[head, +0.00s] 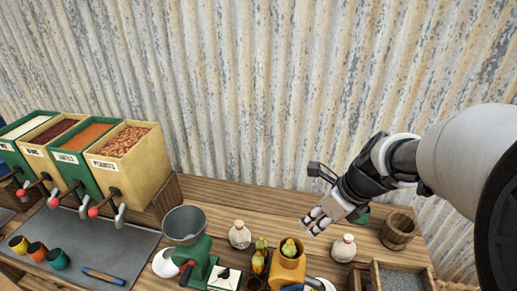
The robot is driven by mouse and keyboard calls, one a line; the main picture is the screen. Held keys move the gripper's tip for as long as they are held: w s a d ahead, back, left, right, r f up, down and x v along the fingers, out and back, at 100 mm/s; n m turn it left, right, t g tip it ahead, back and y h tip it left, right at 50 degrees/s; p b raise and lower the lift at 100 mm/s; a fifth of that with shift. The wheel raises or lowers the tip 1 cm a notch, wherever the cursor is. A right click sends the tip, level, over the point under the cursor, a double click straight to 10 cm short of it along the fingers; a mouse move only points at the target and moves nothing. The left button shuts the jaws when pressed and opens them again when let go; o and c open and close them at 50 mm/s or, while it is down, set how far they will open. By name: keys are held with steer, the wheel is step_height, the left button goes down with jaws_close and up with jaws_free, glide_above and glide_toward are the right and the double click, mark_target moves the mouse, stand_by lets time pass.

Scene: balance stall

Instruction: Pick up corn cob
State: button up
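Small yellow-green shapes that look like corn cobs stand at the front middle of the wooden counter in the head view. One cob (289,248) pokes out of the top of an orange container (288,270). Two more, a rear one (261,244) and a front one (257,263), are just left of the container. My gripper (309,223) is in the air above and slightly right of the container, pointing down and left. Its two light fingertips look apart, with nothing visible between them. The lower parts of the cobs are hidden.
A white bottle (240,235) and another bottle (343,248) flank the cobs. A wooden bucket (398,231) and a grain-filled tray (402,280) are right. Bins (128,165) stand far left; a corrugated wall (260,90) is behind.

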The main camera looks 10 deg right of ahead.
steer(key=b, duration=0.3)
glide_above(292, 242)
steer(key=s+d, duration=0.1)
step_height(292, 242, down, 9)
steer(key=shift+s+d+f, duration=0.1)
steer(key=shift+s, duration=0.05)
steer(key=b+x, duration=0.1)
steer(key=x, duration=0.4)
steer(key=shift+s+f+b, duration=0.15)
steer(key=shift+f+b, duration=0.1)
steer(key=shift+b, duration=0.15)
steer(key=shift+r, duration=0.1)
steer(key=shift+s, duration=0.1)
steer(key=shift+c, duration=0.6)
steer(key=c, duration=0.3)
steer(key=shift+r, duration=0.15)
steer(key=shift+c, duration=0.2)
